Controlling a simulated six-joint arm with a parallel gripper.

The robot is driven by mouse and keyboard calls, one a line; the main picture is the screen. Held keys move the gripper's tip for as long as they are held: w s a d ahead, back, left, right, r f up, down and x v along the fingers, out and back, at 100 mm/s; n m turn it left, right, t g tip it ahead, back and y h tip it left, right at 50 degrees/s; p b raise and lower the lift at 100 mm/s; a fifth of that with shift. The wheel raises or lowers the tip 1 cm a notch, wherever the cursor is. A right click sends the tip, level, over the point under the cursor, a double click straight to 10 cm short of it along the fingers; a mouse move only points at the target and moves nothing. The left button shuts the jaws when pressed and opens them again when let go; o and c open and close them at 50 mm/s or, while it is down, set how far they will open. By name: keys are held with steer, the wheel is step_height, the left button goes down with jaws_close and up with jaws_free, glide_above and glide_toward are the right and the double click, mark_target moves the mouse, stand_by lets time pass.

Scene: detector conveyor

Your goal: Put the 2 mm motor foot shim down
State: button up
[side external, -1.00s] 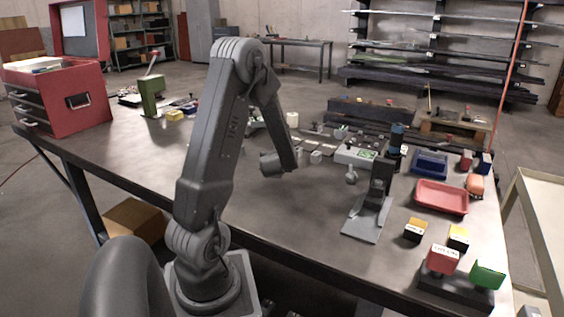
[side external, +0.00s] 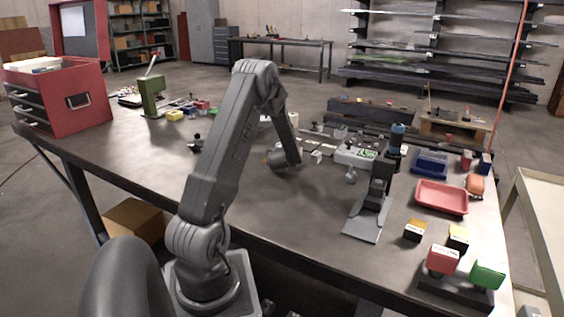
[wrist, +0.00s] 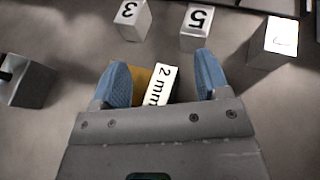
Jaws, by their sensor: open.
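The 2 mm motor foot shim (wrist: 141,80) shows in the wrist view as a brass-yellow piece with a white label reading "2 mm". The near part of the shim is hidden by the gripper body. In the side view my wrist is low over the middle of the bench, and the fingers and shim cannot be made out there.
Metal blocks marked 3 (wrist: 131,18) and 5 (wrist: 196,28) stand just beyond the fingers. A red tray (side external: 442,197) and a microscope-like stand (side external: 367,222) are further right.

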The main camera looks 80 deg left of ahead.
steer(key=shift+c, duration=0.2)
jaws_close()
stand_by(0.3)
steer(key=shift+r, duration=0.1)
